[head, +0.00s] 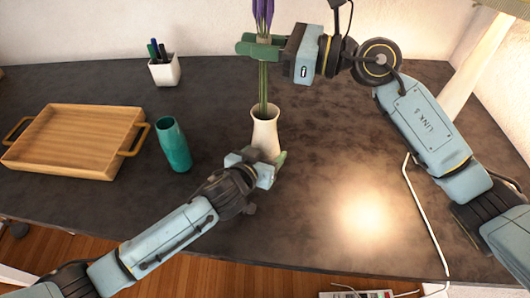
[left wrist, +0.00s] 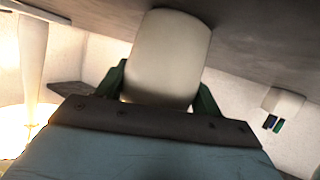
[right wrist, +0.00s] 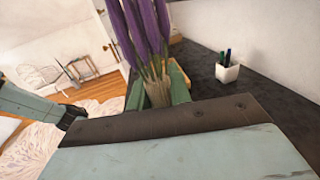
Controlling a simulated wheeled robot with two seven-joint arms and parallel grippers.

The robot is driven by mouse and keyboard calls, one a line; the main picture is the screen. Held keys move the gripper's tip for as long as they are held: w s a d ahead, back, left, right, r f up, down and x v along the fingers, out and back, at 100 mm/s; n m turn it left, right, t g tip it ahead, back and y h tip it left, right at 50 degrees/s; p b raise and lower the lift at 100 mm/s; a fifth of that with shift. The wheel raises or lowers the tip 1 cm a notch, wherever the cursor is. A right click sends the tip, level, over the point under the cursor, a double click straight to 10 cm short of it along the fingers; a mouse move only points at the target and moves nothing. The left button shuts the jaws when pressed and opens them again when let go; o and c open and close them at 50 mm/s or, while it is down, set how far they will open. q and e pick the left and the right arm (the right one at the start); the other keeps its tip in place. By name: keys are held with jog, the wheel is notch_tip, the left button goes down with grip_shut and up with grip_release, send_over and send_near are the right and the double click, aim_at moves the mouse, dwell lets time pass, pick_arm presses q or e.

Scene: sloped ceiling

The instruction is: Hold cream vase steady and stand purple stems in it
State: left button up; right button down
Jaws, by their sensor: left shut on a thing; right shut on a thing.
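The cream vase (head: 265,128) stands upright on the dark desk. My left gripper (head: 265,165) is shut on its lower body; the vase (left wrist: 168,55) also fills the space between the fingers in the left wrist view. My right gripper (head: 262,48) is shut on the purple stems (head: 263,12) above the vase. In the right wrist view the purple flowers (right wrist: 143,30) rise from between the green fingers. The green lower stems run down to the vase mouth and their ends appear to be inside it. The vase interior is hidden.
A teal cup (head: 174,146) stands left of the vase. A wooden tray (head: 72,142) lies farther left. A white pen holder (head: 164,70) is at the back. A white lamp arm (head: 465,88) is at the right.

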jog(key=c, duration=1.2)
grip_release()
jog(key=v, duration=1.2)
pick_arm(q)
jog(key=o, duration=1.4)
jog(key=shift+c, duration=0.2)
jog(key=shift+s, duration=0.15)
jog(key=v, duration=1.1)
jog(key=shift+s+a+r, duration=0.2)
jog(key=shift+s+a, duration=0.05)
jog(key=shift+s, duration=0.1)
